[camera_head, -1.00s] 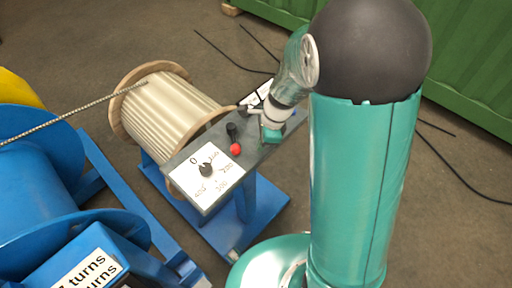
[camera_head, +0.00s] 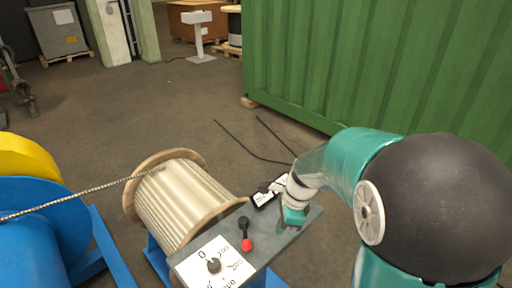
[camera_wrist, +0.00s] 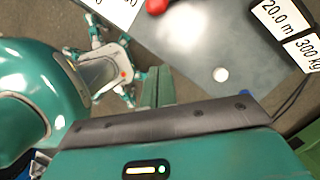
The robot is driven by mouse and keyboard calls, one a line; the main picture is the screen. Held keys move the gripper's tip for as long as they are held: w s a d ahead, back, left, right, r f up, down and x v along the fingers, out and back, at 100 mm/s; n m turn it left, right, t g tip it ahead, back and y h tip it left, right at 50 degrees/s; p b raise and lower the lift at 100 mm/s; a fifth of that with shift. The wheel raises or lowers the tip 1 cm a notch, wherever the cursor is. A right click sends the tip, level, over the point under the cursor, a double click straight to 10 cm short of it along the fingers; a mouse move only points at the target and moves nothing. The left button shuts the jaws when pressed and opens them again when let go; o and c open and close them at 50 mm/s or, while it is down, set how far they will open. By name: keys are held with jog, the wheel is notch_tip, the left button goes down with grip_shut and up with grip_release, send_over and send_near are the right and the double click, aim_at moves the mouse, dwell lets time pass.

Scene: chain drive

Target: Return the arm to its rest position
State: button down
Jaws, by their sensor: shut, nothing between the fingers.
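My arm reaches from the right of the head view across to the grey control panel (camera_head: 262,243). My gripper (camera_head: 291,218) is over the right end of that panel, with its teal fingers close together and empty. In the wrist view my gripper (camera_wrist: 158,88) shows as two teal fingers side by side in front of the panel (camera_wrist: 195,40). Whether the fingertips touch the panel, I cannot tell.
The panel carries a dial plate (camera_head: 215,262), a red-tipped lever (camera_head: 246,243) and a display reading 20.0 m (camera_wrist: 283,14) and 300 kg. A wooden-flanged drum (camera_head: 185,200) and blue machinery (camera_head: 40,235) stand left. A green container (camera_head: 370,65) stands behind.

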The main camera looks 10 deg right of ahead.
jog(key=s+d+r+n+t+h, duration=0.2)
jog(key=s+r+n+t, duration=0.3)
jog(key=s+r+n, duration=1)
jog(key=r+n, duration=0.1)
jog(key=n, duration=0.3)
jog(key=shift+s+r+h, duration=0.3)
jog(key=shift+s+h, duration=0.05)
jog(key=shift+h, duration=0.05)
jog(key=shift+d, duration=0.15)
